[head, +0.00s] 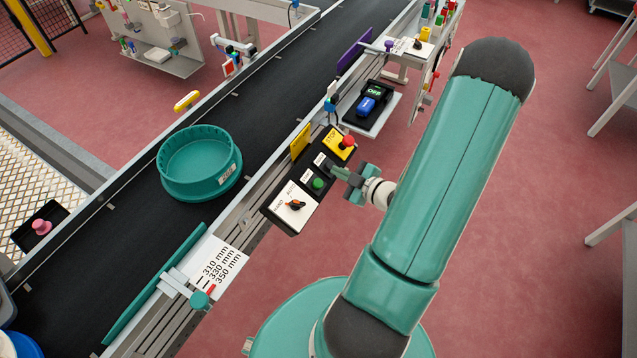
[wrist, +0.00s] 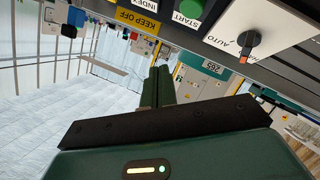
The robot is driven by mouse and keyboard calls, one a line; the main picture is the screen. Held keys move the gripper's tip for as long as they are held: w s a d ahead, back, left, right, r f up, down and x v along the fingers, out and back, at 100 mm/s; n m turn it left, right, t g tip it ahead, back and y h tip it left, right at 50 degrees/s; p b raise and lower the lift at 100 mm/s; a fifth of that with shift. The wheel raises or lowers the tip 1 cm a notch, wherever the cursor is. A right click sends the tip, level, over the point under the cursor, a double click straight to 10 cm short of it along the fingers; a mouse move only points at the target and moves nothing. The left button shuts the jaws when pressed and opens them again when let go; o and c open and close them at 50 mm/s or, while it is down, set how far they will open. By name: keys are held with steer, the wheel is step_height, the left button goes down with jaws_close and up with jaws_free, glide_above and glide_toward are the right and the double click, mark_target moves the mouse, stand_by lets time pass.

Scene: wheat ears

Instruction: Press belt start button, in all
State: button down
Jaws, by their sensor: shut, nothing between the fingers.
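The green start button (head: 318,184) sits on a black control panel (head: 273,208) fixed to the side of the conveyor belt (head: 262,95). The panel also holds a red stop button on a yellow plate (head: 346,142) and a white plate with an AUTO selector knob (head: 294,205). My gripper (head: 340,173) is shut and empty, just right of the green button in the head view; the exact gap is hard to judge. In the wrist view, my shut fingers (wrist: 157,86) lie below the panel's START label and green button (wrist: 193,8), which is at the top edge.
A teal round tub (head: 190,187) stands on the belt. A tray (head: 388,122) with a black box and blue item is beyond the panel. A yellow KEEP OFF sign (wrist: 137,20) is near the panel.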

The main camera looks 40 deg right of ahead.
mark_target(318, 184)
steer(key=w+a+f, duration=0.1)
steer(key=w+f, duration=0.2)
steer(key=f, duration=0.3)
steer(key=shift+w+a+f, duration=0.15)
steer(key=shift+w, duration=0.05)
stand_by(1.9)
steer(key=shift+w+a+f, duration=0.1)
steer(key=shift+w+f, duration=0.1)
steer(key=shift+f, duration=0.2)
